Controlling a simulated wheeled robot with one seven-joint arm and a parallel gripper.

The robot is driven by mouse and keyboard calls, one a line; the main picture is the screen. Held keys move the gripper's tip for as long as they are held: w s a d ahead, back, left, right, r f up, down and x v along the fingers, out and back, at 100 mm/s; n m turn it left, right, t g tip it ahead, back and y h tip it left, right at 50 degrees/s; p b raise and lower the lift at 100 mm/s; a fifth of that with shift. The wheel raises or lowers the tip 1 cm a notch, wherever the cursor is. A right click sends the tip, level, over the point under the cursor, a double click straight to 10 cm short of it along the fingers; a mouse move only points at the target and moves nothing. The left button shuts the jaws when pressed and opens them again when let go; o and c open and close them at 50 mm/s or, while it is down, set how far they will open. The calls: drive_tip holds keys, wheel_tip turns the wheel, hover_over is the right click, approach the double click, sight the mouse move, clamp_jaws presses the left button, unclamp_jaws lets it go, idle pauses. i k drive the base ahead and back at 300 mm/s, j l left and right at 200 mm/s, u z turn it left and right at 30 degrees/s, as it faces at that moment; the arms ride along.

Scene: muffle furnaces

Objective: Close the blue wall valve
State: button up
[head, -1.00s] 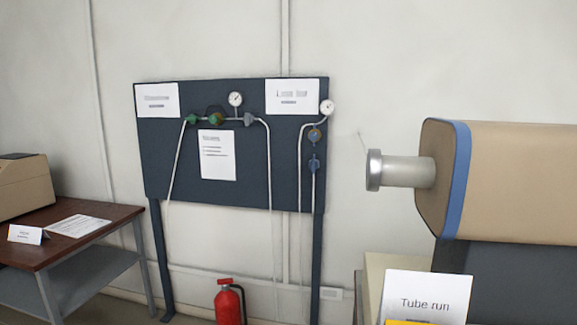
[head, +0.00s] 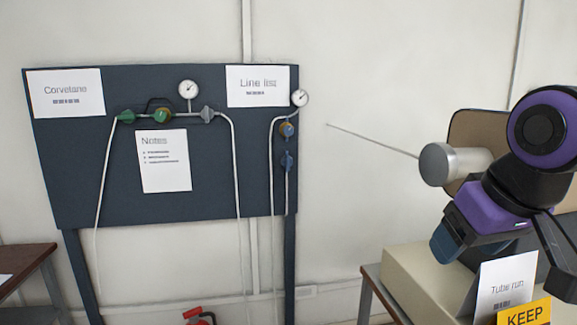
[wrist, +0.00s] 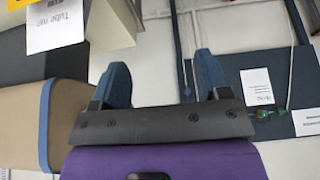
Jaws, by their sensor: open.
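The dark panel (head: 215,190) on the wall carries pipes and valves. On its right pipe, a blue valve (head: 288,161) sits below a blue fitting with a brown centre (head: 287,129). A grey-blue fitting (head: 207,114) is on the left line, beside a green-and-brown valve (head: 162,115) and a green fitting (head: 126,117). My gripper (wrist: 162,75) is open and empty, its two blue fingers wide apart in the wrist view. In the head view my arm is at the right, well apart from the panel.
A tube furnace end (head: 450,163) with a thin rod (head: 370,139) juts out right of the panel. A "Tube run" sign (head: 505,285) and a yellow sign (head: 524,314) stand below my arm. A red extinguisher (head: 200,317) is on the floor. Wall between panel and furnace is bare.

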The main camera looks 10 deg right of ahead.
sight(287, 161)
drive_tip(key=j+z, duration=0.3)
drive_tip(key=j, duration=0.3)
drive_tip(key=i+j+z, duration=0.25)
drive_tip(key=j, duration=0.15)
drive_tip(key=j+z, duration=0.25)
drive_tip(key=j, duration=0.15)
drive_tip(key=i+j+z, duration=0.15)
drive_tip(key=j+z, duration=0.15)
drive_tip(key=j, duration=0.15)
drive_tip(key=i+j+z, duration=0.55)
